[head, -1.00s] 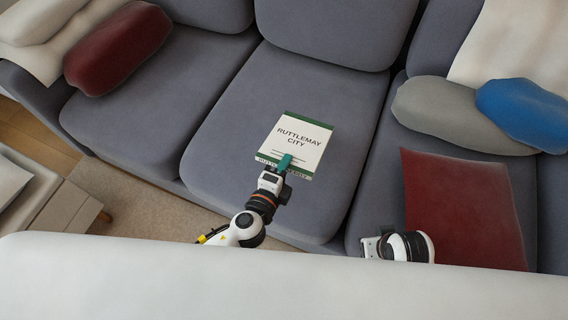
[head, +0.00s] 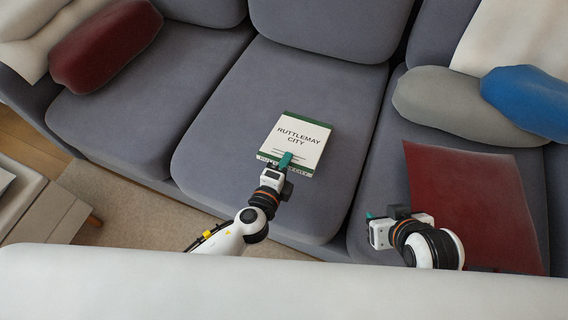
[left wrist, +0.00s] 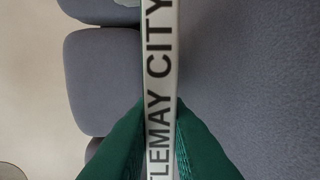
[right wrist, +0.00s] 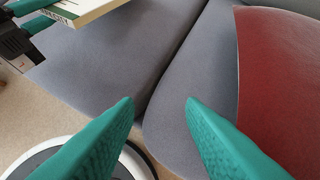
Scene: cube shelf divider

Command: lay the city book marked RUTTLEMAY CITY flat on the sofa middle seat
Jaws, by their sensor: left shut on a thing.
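The city book (head: 299,137), white with green bands and marked RUTTLEMAY CITY, is over the sofa's middle seat (head: 240,120), cover up and about level. My left gripper (head: 284,162) is shut on its near spine edge. In the left wrist view the spine (left wrist: 160,60) lies between the green fingers. In the right wrist view the book (right wrist: 85,10) appears at the upper left, its underside seeming above the seat. I cannot tell whether it touches the cushion. My right gripper (right wrist: 160,105) is open and empty, near the front of the right seat.
A dark red cushion (head: 470,200) lies on the right seat, close to my right arm. Grey (head: 450,105) and blue (head: 525,100) cushions are behind it. Another dark red cushion (head: 105,45) is at the left. The middle seat around the book is clear.

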